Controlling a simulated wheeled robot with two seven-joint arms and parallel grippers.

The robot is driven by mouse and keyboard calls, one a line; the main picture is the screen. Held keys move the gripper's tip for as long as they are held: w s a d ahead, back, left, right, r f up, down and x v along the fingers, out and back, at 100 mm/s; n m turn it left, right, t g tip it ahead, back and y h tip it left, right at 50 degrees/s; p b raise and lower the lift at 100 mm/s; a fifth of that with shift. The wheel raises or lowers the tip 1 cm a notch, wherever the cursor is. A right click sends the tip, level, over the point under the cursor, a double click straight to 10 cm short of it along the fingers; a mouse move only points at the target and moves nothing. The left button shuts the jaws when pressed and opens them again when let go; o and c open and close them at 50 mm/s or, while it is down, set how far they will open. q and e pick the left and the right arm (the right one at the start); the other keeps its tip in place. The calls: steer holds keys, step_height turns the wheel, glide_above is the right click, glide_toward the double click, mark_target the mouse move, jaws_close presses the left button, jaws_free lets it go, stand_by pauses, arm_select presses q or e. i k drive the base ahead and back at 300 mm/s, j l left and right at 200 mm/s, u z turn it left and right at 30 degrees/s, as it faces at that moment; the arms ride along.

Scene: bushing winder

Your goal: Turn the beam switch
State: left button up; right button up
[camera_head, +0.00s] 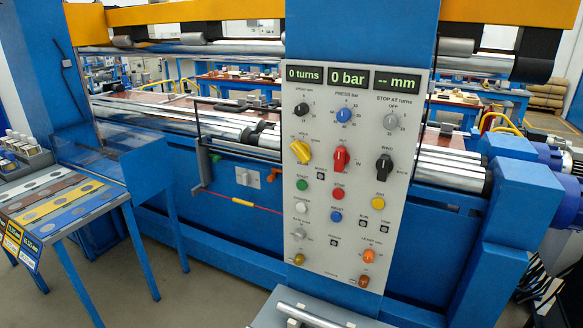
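A light grey control panel (322,238) stands upright on a blue column in the middle of the view. Across its middle are a yellow lever knob (300,151), a red lever knob (340,158) and a black lever knob (384,166). All three are tilted or upright at their own angles. Smaller grey, orange and brown knobs sit lower, including an orange one (368,256). Most labels are too small to read, so I cannot tell which is the beam switch. Neither of my grippers is in view.
Displays above the knobs read "0 turns", "0 bar" and "-- mm". Long metal rollers (170,112) run behind the panel. A blue side table (95,208) with coloured strips stands at left. A grey surface with a metal rod (305,315) is at the bottom. Floor shows at lower left.

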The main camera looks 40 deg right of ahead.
mark_target(301, 151)
steer(key=z, duration=2.05)
steer(key=i+j, duration=0.15)
steer(key=j, duration=0.15)
steer(key=i+j, duration=0.2)
steer(key=j, duration=0.15)
steer(key=i+j+z, duration=0.1)
steer(key=j, duration=0.2)
steer(key=i+j, duration=0.2)
steer(key=j, duration=0.15)
steer(key=i+j+z, duration=0.1)
steer(key=j, duration=0.25)
steer(key=i, duration=0.05)
